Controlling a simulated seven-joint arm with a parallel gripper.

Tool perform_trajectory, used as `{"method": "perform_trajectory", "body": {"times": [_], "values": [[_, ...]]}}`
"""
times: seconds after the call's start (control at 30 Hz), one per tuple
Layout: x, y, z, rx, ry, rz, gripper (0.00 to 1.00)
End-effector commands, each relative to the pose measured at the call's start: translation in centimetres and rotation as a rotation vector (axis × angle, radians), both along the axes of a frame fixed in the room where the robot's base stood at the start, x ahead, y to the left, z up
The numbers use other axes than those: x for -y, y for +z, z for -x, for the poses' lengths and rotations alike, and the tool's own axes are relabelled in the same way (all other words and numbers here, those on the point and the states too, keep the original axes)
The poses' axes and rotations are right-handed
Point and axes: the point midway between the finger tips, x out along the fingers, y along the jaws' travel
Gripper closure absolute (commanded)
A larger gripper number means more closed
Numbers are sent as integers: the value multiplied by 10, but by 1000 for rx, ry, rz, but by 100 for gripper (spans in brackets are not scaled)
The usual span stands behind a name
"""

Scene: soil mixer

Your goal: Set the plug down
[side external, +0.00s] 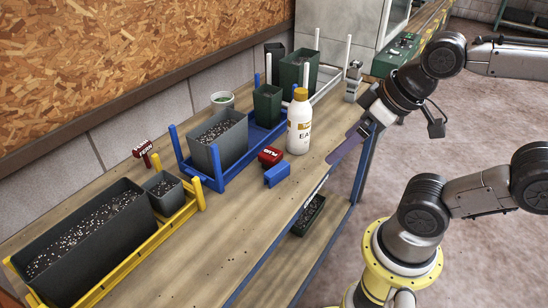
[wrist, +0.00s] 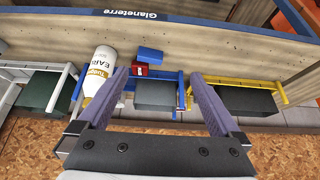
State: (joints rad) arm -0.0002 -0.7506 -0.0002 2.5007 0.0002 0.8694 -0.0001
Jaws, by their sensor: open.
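Nothing in view can be told for certain as the plug. A small blue block (side external: 278,174) lies on the bench near its front edge, beside a red block with white lettering (side external: 270,156). In the wrist view the blue block (wrist: 150,55) and the red block (wrist: 139,69) show beyond my fingertips. My gripper (side external: 335,158) is at the bench's front edge, right of the white bottle (side external: 299,130) and apart from the blocks. In the wrist view my gripper (wrist: 158,76) has its purple fingers wide apart with nothing held between them.
A blue rack (side external: 212,181) holds a grey soil-filled pot (side external: 217,142). A yellow rack (side external: 120,270) holds a long soil trough (side external: 85,235) and a small pot (side external: 164,188). Dark green pots (side external: 298,72) stand at the back. Bare bench (side external: 230,225) lies in front.

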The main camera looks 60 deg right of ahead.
Motion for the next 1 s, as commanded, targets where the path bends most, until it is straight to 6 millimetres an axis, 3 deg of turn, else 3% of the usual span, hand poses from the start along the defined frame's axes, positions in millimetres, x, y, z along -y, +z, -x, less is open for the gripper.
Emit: {"method": "perform_trajectory", "body": {"times": [0.23,0.5,0.77,1.0], "values": [[-3,32,-60,305,-10,-28,0],[-1,36,-127,592,-57,-63,0],[13,8,-160,782,-130,-53,0],[32,-49,-155,862,-190,14,0]]}}
